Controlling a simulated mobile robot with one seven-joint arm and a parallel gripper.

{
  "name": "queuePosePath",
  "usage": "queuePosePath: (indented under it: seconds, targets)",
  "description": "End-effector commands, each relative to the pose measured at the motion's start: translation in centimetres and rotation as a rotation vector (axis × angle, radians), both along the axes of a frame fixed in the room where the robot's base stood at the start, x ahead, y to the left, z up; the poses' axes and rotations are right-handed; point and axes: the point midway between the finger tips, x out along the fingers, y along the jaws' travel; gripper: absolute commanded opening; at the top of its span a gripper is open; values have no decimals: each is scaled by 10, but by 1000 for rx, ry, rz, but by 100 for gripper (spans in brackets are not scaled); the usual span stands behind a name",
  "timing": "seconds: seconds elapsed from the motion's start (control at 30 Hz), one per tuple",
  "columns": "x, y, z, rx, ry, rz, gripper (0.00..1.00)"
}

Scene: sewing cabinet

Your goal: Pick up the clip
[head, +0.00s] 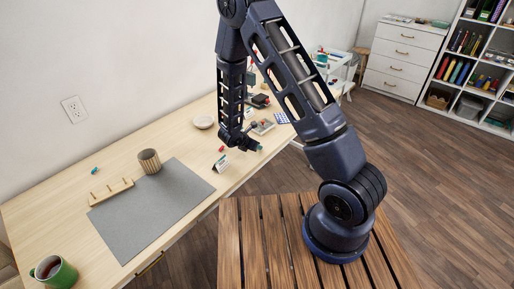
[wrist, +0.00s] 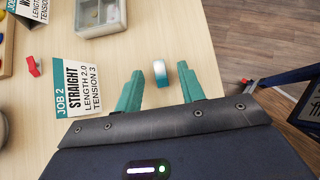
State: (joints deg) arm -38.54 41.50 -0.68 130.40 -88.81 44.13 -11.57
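In the wrist view my gripper (wrist: 161,70) is open, with its two teal fingers spread apart. A small white and teal piece (wrist: 160,82) shows in the gap between them, touching neither finger in this view; it may be the clip. A small red piece (wrist: 33,66) lies on the table to the left, beyond the card; it also looks like it could be a clip. In the head view my gripper (head: 258,148) is low by the table's front edge, and its fingers are small and partly hidden. The red piece (head: 221,149) shows left of it.
A "JOB 2 STRAIGHT" card (wrist: 84,76) stands left of my fingers. A clear-topped box (wrist: 100,18) is beyond it. The table edge (wrist: 207,50) is close on the right, with floor past it. A grey mat (head: 160,208), cup (head: 149,161) and mug (head: 54,272) are farther left.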

Motion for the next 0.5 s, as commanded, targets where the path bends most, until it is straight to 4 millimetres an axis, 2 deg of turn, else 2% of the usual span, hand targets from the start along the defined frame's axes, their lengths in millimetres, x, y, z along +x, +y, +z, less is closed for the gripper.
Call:
queuePosePath:
  seconds: [0.27, 0.5]
  targets:
    - [2, -2, -2, 1, 0, -1, 39]
    - [2, -2, -2, 1, 0, -1, 0]
